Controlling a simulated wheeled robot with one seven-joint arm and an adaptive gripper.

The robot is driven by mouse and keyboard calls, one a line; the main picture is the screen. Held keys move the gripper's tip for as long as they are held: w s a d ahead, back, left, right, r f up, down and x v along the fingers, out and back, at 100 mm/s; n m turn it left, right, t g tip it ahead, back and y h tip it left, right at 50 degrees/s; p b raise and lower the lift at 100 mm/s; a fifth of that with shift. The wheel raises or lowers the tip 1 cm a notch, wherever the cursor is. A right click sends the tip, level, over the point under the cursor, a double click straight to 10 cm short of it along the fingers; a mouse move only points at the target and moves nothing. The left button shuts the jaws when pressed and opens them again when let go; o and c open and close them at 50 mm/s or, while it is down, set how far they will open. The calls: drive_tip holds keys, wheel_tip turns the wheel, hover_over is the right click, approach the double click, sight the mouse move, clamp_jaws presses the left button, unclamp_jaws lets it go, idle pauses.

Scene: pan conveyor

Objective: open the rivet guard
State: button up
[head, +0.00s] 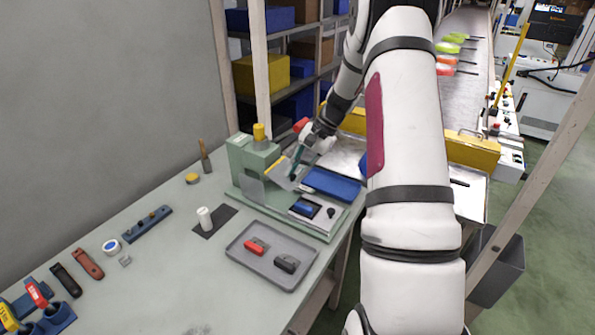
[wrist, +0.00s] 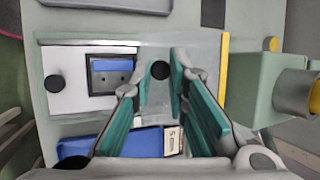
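The rivet station is a pale green press (head: 250,160) with a yellow cap, standing on the bench. It also shows at the right of the wrist view (wrist: 262,85). The guard looks like a clear grey panel (wrist: 207,50) with a yellow strip along one edge; in the head view the panel (head: 283,169) is partly covered by my gripper. A round black knob (wrist: 160,70) shows between my fingertips, and I cannot tell whether they touch it. My gripper (wrist: 155,88) is open, its teal fingers apart; in the head view it is beside the press (head: 297,163).
A white plate (wrist: 65,70) with a blue block in a dark recess lies left of the guard. A blue tray (head: 332,184) lies behind it. A grey tray (head: 240,257) with red and black parts is in front. A white cylinder (head: 205,218) stands on a dark mat.

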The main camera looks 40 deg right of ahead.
drive_tip(key=o, duration=0.5)
drive_tip(key=shift+a, duration=0.1)
drive_tip(key=shift+c, duration=0.2)
drive_tip(key=v, duration=1.2)
drive_tip(key=shift+w, duration=0.1)
